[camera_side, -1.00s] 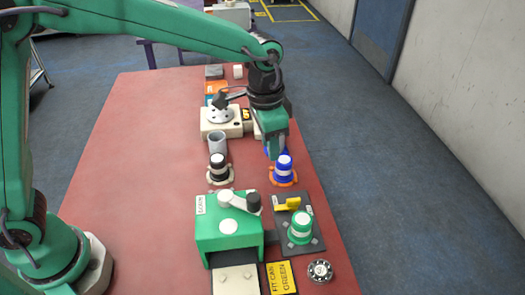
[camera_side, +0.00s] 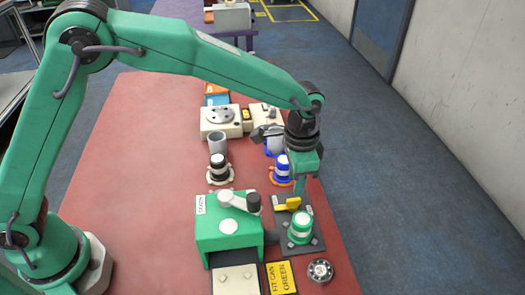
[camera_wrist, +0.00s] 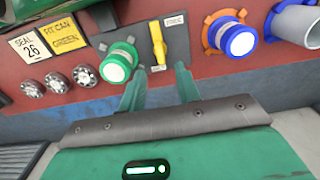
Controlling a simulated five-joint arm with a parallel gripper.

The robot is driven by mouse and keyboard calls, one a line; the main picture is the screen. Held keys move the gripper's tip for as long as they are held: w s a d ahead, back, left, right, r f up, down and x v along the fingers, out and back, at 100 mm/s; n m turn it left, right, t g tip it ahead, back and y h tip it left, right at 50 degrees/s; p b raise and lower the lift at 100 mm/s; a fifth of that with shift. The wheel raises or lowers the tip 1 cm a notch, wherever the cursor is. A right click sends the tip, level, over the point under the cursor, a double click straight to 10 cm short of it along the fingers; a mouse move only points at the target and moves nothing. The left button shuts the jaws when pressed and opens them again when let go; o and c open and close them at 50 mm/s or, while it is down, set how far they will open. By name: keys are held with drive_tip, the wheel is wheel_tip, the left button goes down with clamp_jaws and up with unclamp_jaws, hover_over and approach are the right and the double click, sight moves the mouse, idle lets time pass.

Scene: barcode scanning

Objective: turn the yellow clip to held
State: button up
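The yellow clip (camera_side: 287,206) lies on a dark plate (camera_side: 312,243), behind a green-and-white canister (camera_side: 300,228). In the wrist view the clip (camera_wrist: 158,42) runs up and down the picture, between the canister (camera_wrist: 118,62) on its left and a "FREE" label (camera_wrist: 174,20) at its upper right. A second small label (camera_wrist: 158,69) sits below the clip; I cannot read it. My gripper (camera_wrist: 160,84) is open and empty, its two fingers apart just below the clip in the wrist view. In the side view my gripper (camera_side: 299,192) is close to the clip; contact cannot be told.
A green machine (camera_side: 228,240) with a lever stands left of the plate. A blue canister (camera_side: 281,168) and a black one (camera_side: 217,168) stand behind. A "FIT CAN GREEN" sign (camera_side: 281,278) and a round metal part (camera_side: 320,271) lie in front. The red table's left side is bare.

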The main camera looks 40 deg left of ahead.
sight(293, 200)
drive_tip(key=shift+f, duration=3.1)
drive_tip(key=shift+c, duration=0.2)
clamp_jaws()
